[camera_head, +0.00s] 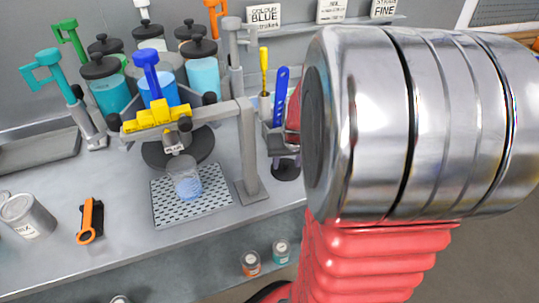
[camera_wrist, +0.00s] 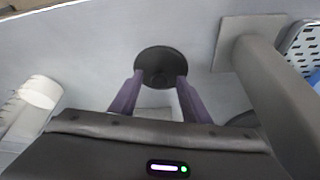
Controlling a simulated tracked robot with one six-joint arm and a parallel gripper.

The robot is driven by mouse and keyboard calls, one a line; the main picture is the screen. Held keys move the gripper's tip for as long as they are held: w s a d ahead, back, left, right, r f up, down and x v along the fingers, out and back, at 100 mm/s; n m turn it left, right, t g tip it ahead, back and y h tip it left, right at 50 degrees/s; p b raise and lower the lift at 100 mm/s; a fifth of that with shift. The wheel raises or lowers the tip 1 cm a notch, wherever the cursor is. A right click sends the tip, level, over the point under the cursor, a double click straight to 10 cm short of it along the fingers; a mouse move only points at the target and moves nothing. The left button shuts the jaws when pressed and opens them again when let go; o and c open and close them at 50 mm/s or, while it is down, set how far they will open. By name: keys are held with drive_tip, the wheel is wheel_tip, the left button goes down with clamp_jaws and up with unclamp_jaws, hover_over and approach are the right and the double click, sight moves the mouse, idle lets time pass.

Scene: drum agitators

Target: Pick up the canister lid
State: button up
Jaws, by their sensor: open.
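A dark round disc with a small raised centre, which looks like the canister lid (camera_wrist: 160,62), lies flat on the grey bench in the wrist view. A black disc, apparently the same lid (camera_head: 287,170), shows in the head view just right of the grey stand's foot. My gripper (camera_wrist: 160,78) is open, with its two purple fingers spread and their tips at the near left and right edges of the disc. I cannot tell whether they touch it.
The grey stand's post (camera_wrist: 270,95) rises close right of my gripper. A white cylinder (camera_wrist: 40,92) stands at left. In the head view, a beaker (camera_head: 185,180) sits on a perforated tray (camera_head: 215,203). Several black-lidded canisters (camera_head: 104,82) stand behind.

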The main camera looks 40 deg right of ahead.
drive_tip(key=shift+w+f, duration=0.1)
drive_tip(key=shift+f, duration=0.2)
idle(0.4)
clamp_jaws()
idle(0.3)
